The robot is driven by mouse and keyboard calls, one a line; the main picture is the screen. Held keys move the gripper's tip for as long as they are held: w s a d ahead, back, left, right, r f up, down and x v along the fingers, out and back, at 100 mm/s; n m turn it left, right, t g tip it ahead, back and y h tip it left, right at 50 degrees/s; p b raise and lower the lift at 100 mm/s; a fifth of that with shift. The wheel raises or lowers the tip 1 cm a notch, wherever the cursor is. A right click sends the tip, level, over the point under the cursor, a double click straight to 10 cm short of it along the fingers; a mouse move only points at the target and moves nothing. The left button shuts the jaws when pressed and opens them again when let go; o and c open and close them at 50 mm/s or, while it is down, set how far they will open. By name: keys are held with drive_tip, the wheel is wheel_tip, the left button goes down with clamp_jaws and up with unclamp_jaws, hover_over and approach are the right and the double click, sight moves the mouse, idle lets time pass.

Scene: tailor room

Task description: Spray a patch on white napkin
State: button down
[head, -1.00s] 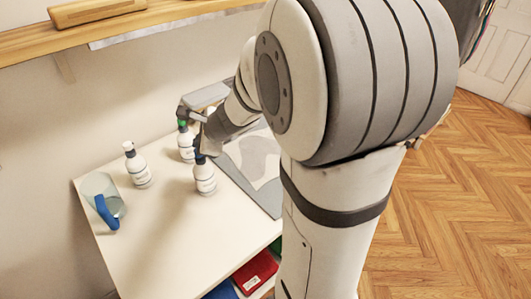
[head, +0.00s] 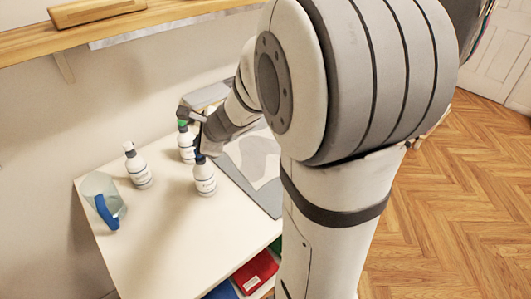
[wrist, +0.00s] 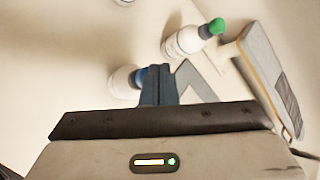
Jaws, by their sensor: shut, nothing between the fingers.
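A spray bottle with a dark blue top (head: 204,180) stands upright near the middle of the white table. In the wrist view, this bottle (wrist: 121,84) is partly hidden behind my fingers. My gripper (wrist: 158,78) is shut and empty, beside the blue top; I cannot tell whether they touch. A green-topped spray bottle (head: 186,153) stands just behind and also shows in the wrist view (wrist: 186,41). A white-topped spray bottle (head: 139,170) stands to the left. A whitish cloth with a grey patch (head: 266,172), apparently the napkin, lies on a grey mat (head: 236,175) at right, partly hidden by my arm.
A clear jug with a blue handle (head: 102,203) stands at the table's left edge. A grey box-like object (wrist: 268,80) is beyond the green-topped bottle. A wooden shelf (head: 150,24) runs along the wall above. The table front (head: 165,255) is clear.

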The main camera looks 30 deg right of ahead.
drive_tip(key=shift+f, duration=0.1)
drive_tip(key=shift+f+b, duration=0.4)
drive_tip(key=shift+b, duration=0.15)
idle(0.4)
drive_tip(key=shift+r, duration=0.1)
drive_tip(key=shift+r+p, duration=0.35)
drive_tip(key=shift+r, duration=0.05)
wheel_tip(320, 180, up, 6)
drive_tip(key=p, duration=0.5)
drive_tip(key=shift+p, duration=0.3)
idle(0.6)
